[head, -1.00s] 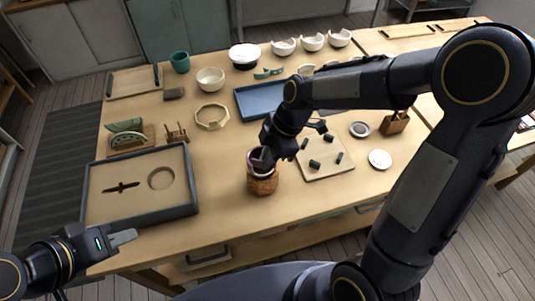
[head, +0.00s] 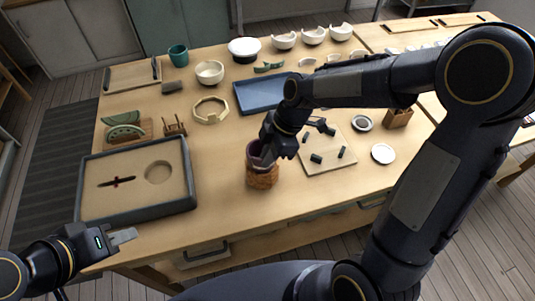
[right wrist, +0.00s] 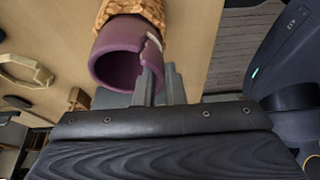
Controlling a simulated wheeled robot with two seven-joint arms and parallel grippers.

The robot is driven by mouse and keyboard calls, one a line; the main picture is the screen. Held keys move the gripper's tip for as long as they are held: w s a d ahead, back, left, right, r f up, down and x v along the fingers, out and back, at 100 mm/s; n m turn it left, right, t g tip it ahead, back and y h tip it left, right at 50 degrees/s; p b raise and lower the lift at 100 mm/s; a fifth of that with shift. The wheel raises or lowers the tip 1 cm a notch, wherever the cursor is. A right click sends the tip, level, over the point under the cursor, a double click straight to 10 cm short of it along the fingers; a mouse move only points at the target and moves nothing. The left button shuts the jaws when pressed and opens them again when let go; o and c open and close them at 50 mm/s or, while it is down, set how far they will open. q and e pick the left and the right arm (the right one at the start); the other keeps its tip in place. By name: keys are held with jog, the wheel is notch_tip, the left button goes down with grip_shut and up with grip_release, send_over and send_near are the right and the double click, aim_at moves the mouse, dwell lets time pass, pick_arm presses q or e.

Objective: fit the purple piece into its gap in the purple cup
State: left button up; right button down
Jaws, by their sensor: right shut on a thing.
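The purple cup (head: 253,153) stands in a cork-like brown holder (head: 262,180) near the table's front edge. In the right wrist view the cup (right wrist: 112,68) shows its open mouth, with a break in the rim on the side by my fingers. My right gripper (head: 268,158) is at the cup's rim, shut on the purple piece. The right wrist view shows its fingers (right wrist: 161,82) at that break; they mostly hide the piece, and I cannot tell whether it is seated. My left gripper (head: 122,236) is low at the left, away from the cup, its jaw opening unclear.
A grey-rimmed tray (head: 188,172) with a round recess lies to the left. A pale board (head: 325,160) with several dark bits and a white dish (head: 383,153) lie to the right. A blue tray (head: 262,94) is behind. The table between the grey-rimmed tray and cup is clear.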

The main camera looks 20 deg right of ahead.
jog(key=shift+b, duration=0.75)
dwell(1.9)
jog(key=shift+f+b, duration=0.3)
jog(key=shift+b, duration=0.15)
jog(key=shift+b, duration=0.35)
dwell(1.6)
jog(key=shift+f+b, duration=0.3)
jog(key=shift+b, duration=0.1)
dwell(1.1)
jog(key=c, duration=1.4)
grip_release()
jog(key=shift+c, duration=0.2)
jog(key=shift+o, duration=0.5)
jog(key=o, duration=0.4)
